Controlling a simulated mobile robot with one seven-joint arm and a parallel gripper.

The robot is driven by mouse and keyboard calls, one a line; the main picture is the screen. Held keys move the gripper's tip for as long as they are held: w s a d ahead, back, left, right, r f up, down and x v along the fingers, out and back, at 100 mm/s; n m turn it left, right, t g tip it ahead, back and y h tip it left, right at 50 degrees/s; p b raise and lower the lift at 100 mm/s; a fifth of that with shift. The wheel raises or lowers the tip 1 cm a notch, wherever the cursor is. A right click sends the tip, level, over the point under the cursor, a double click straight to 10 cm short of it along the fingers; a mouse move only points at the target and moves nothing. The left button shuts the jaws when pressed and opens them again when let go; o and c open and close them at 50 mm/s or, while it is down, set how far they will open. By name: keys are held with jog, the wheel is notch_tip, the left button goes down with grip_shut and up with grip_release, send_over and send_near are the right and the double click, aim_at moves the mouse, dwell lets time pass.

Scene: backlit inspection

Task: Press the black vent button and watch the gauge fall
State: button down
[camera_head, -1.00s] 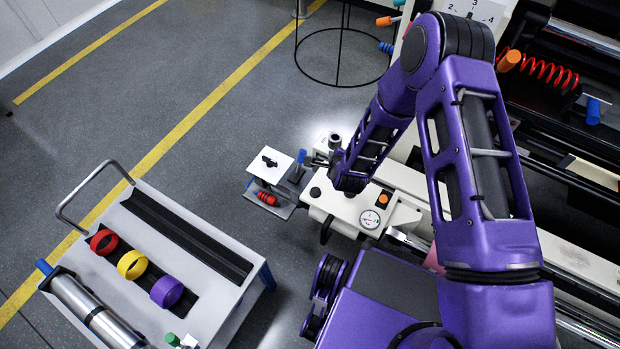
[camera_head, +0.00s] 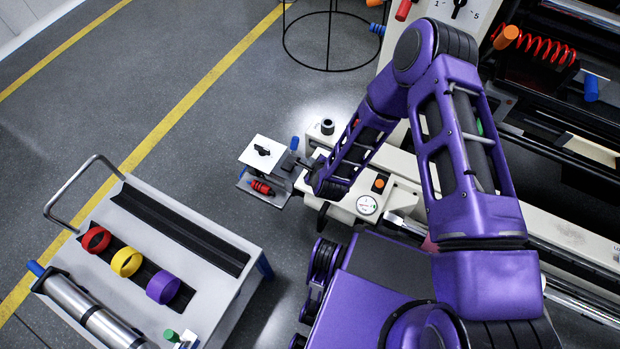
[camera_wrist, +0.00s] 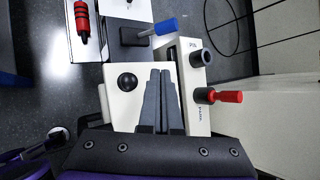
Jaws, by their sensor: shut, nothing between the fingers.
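The black vent button (camera_wrist: 127,82) is a round black knob on the cream panel (camera_wrist: 117,110) in the wrist view. My gripper (camera_wrist: 160,72) is shut and empty over the same panel, to the right of the button in that view and apart from it in the picture; its height above the panel cannot be told. In the head view my gripper (camera_head: 309,163) is at the panel's left end, and my wrist hides the button there. The round white gauge (camera_head: 367,205) is on the panel's near side; its needle is too small to read.
An orange button (camera_head: 379,184) lies near the gauge. A dark cylindrical post (camera_head: 327,127) stands behind my gripper. A red-handled lever (camera_wrist: 228,97) and a blue-tipped handle (camera_wrist: 166,26) are close in the wrist view. A cart with coloured rings (camera_head: 126,262) stands left; floor between is clear.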

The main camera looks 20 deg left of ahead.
notch_tip(320, 180, down, 7)
jog(key=b, duration=0.4)
jog(key=shift+r, duration=0.2)
dwell(1.7)
jog(key=shift+f, duration=0.4)
jog(key=shift+f, duration=0.4)
dwell(0.4)
jog(key=shift+r, duration=0.1)
jog(key=shift+r+p, duration=0.5)
jog(key=shift+r, duration=0.25)
jog(key=shift+r+p, duration=1.55)
jog(key=shift+r, duration=0.9)
